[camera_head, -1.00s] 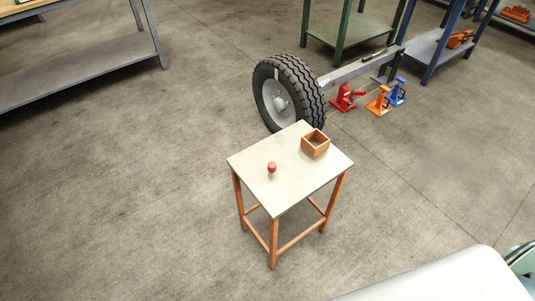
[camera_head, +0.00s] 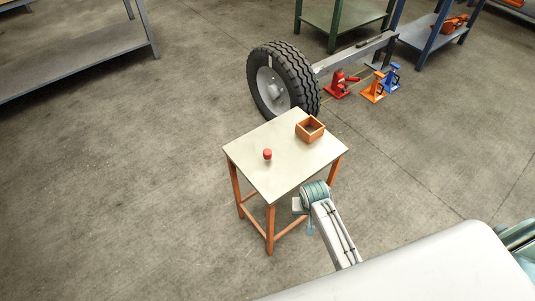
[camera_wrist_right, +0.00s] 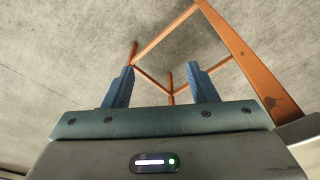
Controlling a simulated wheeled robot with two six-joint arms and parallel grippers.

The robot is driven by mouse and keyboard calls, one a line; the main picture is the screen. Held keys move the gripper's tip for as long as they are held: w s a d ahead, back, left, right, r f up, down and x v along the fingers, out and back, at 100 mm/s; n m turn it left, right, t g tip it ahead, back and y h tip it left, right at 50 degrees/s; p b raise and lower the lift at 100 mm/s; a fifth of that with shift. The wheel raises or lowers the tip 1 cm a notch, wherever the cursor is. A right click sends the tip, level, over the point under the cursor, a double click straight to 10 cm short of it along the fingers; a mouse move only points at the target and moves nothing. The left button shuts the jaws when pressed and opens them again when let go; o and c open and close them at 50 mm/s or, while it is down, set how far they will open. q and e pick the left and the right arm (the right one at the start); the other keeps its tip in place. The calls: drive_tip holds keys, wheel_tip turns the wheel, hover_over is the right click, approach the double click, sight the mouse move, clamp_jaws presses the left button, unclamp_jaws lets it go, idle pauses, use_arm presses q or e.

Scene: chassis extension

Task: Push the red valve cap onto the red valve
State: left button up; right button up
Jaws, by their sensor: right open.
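A small red cap-like piece (camera_head: 267,154) stands on the pale top of a small table (camera_head: 245,155); at this size I cannot tell cap from valve. No separate red valve can be made out; the wheel (camera_head: 283,82) stands behind the table. My right gripper (camera_wrist_right: 161,87) is open and empty, its two blue fingers spread apart, with the table's orange legs and floor beyond them. In the head view my right wrist is at the table's front right side, apart from the red piece. My left gripper is not in view.
An open orange-brown box (camera_head: 310,130) sits at the table's back right corner. Red (camera_head: 340,85), orange (camera_head: 374,88) and blue (camera_head: 390,77) jacks stand on the floor by the grey beam (camera_head: 350,56). A grey shelf (camera_head: 75,62) is at left. The floor left of the table is clear.

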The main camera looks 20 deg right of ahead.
sight(267, 151)
drive_tip(key=w+a+r+m, duration=0.1)
drive_tip(key=w+r, duration=0.2)
drive_tip(key=r, duration=0.8)
drive_tip(key=w, duration=0.2)
drive_tip(key=w+a+r+m, duration=0.1)
drive_tip(key=w, duration=0.2)
drive_tip(key=w+a+m, duration=0.1)
drive_tip(key=w, duration=0.1)
drive_tip(key=shift+w+r, duration=0.3)
drive_tip(key=shift+w, duration=0.1)
drive_tip(key=w+a+r+m, duration=0.1)
drive_tip(key=w+r, duration=0.1)
drive_tip(key=w, duration=0.1)
drive_tip(key=w+a+r+g, duration=0.1)
drive_tip(key=w+r, duration=0.2)
drive_tip(key=w, duration=0.1)
drive_tip(key=w+a+r+m, duration=0.1)
drive_tip(key=w+a+r, duration=0.1)
drive_tip(key=w+r, duration=0.1)
drive_tip(key=shift+w+m+g+y, duration=0.3)
drive_tip(key=shift+w, duration=0.05)
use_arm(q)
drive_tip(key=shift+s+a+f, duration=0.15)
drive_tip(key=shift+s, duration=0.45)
use_arm(e)
drive_tip(key=shift+w+a+r, duration=0.1)
drive_tip(key=shift+r, duration=0.15)
drive_tip(key=shift+f, duration=0.15)
